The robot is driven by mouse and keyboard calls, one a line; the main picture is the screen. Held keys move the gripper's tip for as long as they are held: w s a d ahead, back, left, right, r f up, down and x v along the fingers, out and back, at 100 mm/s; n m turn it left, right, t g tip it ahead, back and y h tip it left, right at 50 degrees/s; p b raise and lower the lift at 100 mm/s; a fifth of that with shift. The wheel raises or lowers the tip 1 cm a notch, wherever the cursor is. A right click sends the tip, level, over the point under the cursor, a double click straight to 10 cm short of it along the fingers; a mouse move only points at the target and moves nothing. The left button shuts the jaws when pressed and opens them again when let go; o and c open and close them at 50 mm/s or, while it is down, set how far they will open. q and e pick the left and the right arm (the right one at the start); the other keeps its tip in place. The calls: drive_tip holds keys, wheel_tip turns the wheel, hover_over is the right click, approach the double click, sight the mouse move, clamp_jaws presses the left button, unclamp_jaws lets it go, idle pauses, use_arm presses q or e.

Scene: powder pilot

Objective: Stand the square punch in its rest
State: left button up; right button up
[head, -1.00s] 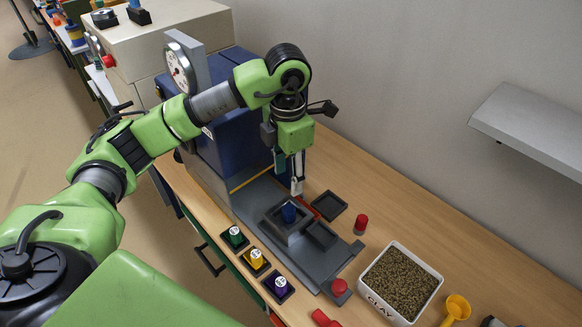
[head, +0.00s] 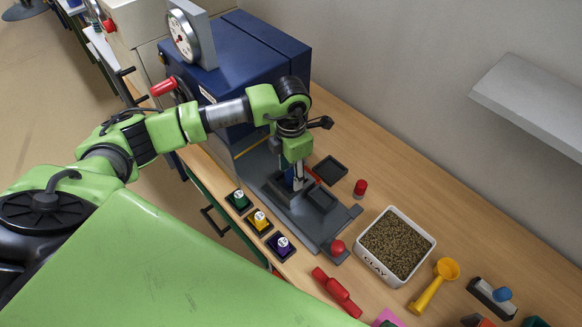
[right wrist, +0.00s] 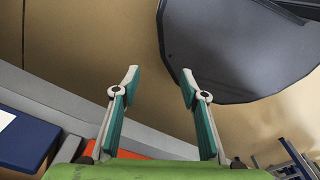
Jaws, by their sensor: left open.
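A small blue piece (head: 288,174), probably the square punch, stands upright in a grey square holder on the press's grey base plate (head: 322,230). In the head view my left gripper (head: 297,184) points down right beside it, open, and partly hides it. I cannot tell whether the fingers touch it. An empty dark square tray (head: 331,170) lies just right of the plate; I cannot tell whether it is the rest. My right gripper (right wrist: 158,78) is open and empty in the right wrist view, away from the bench.
A red cylinder (head: 361,188), clay tub (head: 396,248) and yellow scoop (head: 438,283) are right. The blue press (head: 240,60) stands behind.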

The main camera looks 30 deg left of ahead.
sight(291, 173)
use_arm(q)
clamp_jaws()
drive_tip(key=c, duration=1.2)
unclamp_jaws()
clamp_jaws()
drive_tip(key=shift+r+p, duration=1.95)
drive_tip(key=shift+r, duration=1.6)
